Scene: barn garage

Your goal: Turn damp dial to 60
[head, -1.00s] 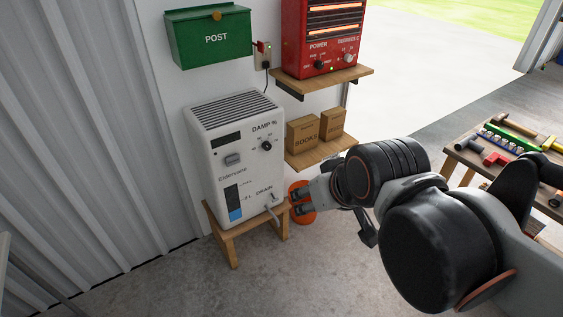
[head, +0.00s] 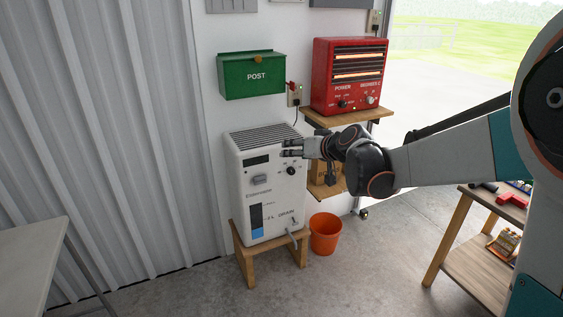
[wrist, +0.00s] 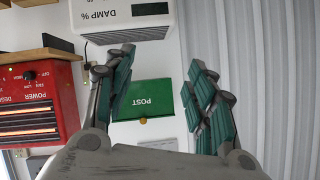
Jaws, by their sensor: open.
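The white dehumidifier (head: 239,205) stands on a small wooden stool (head: 243,256) in the head view. Its black damp dial (head: 291,170) is at the upper right of its front; its pointer setting is too small to read. My gripper (head: 286,148) is open and empty, just above the dial in the picture, near the top of the front panel. I cannot tell its gap to the panel. In the wrist view, upside down, my open gripper (wrist: 163,72) frames the green post box, and the dehumidifier's "DAMP %" label (wrist: 101,14) shows at the top. The dial is not visible there.
A red heater (head: 330,82) sits on a wooden shelf (head: 318,117) right of the dehumidifier. The green post box (head: 235,83) hangs above it. An orange bucket (head: 325,235) stands beside the stool. A workbench (head: 470,265) is at the right, a table (head: 30,250) at the left.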

